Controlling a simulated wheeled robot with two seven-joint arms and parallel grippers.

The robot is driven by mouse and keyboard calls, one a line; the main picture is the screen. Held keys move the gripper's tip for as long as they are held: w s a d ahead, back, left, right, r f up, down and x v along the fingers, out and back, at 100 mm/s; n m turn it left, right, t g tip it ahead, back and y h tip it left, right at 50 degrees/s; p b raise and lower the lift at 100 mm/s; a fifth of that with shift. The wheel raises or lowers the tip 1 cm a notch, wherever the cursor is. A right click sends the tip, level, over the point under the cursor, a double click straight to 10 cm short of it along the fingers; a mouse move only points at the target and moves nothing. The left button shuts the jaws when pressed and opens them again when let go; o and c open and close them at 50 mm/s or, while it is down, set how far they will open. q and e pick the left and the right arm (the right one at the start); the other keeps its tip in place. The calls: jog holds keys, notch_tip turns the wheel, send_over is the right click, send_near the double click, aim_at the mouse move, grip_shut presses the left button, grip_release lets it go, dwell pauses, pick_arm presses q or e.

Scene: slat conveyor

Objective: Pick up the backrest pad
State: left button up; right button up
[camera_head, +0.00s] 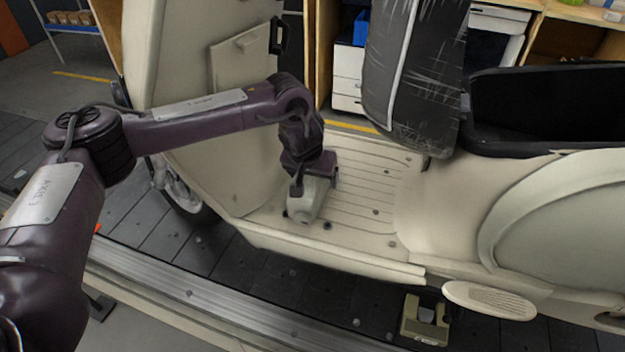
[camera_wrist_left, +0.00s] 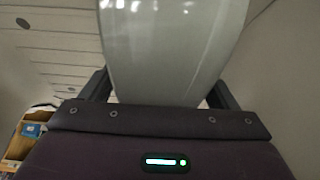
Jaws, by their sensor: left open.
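A pale grey, smooth rounded piece, which looks to be the backrest pad (camera_head: 306,205), stands on the scooter's ribbed footboard (camera_head: 365,195) in the head view. My left gripper (camera_head: 314,183) reaches down over it from above. In the left wrist view the pad (camera_wrist_left: 172,45) fills the space between the two dark fingers of the left gripper (camera_wrist_left: 160,92). The fingers are open, one on each side of the pad. Whether they touch it cannot be told. The pad's far end is out of the wrist view. My right gripper is not in view.
The cream leg shield (camera_head: 195,95) rises close left of the gripper. A scratched dark upright seat (camera_head: 415,75) and the open black seat box (camera_head: 545,105) are on the right. The scooter stands on a dark slat conveyor (camera_head: 270,285). Wooden shelving with drawers stands behind.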

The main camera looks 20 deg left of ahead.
pick_arm(q)
jog(key=shift+c, duration=0.8)
jog(key=c, duration=1.1)
jog(key=shift+r, duration=0.1)
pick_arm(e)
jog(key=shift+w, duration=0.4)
